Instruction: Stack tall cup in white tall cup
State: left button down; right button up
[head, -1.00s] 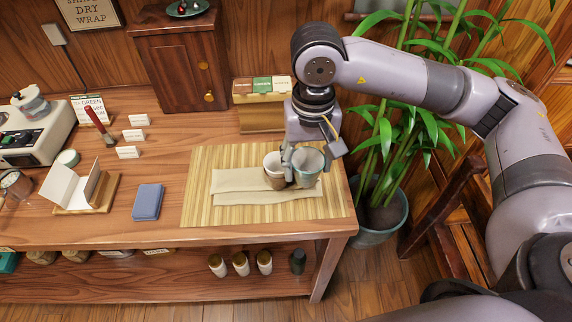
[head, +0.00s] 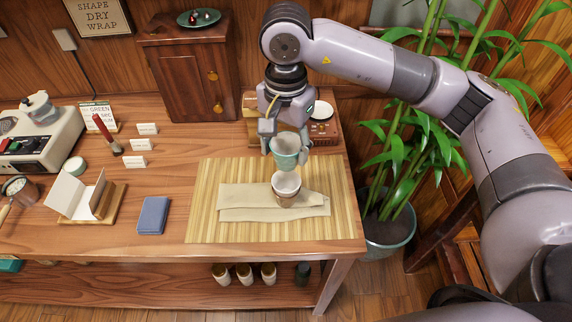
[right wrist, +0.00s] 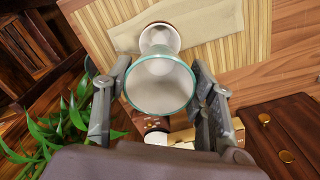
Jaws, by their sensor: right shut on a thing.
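A white tall cup (head: 287,183) with a brown lower part stands upright on a folded beige cloth (head: 240,203) on the bamboo mat. My right gripper (head: 287,148) is shut on a teal-rimmed tall cup (head: 286,158), holding it upright and raised. In the head view the held cup appears just above and behind the white cup, with a small gap between them. In the right wrist view the held cup (right wrist: 160,92) is between both fingers, and its rim partly overlaps the white cup (right wrist: 160,36). My left gripper is not in view.
The bamboo mat (head: 210,225) lies at the table's right end. A wooden box (head: 250,128) and a round-topped item (head: 322,112) stand behind the gripper. A potted plant (head: 385,235) stands right of the table.

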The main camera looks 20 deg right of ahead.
aim_at(286, 169)
notch_tip(286, 169, down, 2)
jog(key=shift+f, duration=0.25)
jog(key=shift+f+p, duration=0.6)
jog(key=shift+f, duration=1.8)
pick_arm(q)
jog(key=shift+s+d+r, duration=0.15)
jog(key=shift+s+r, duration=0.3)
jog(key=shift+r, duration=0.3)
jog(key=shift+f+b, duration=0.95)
pick_arm(e)
jog(key=shift+f, duration=0.6)
jog(key=o, duration=1.2)
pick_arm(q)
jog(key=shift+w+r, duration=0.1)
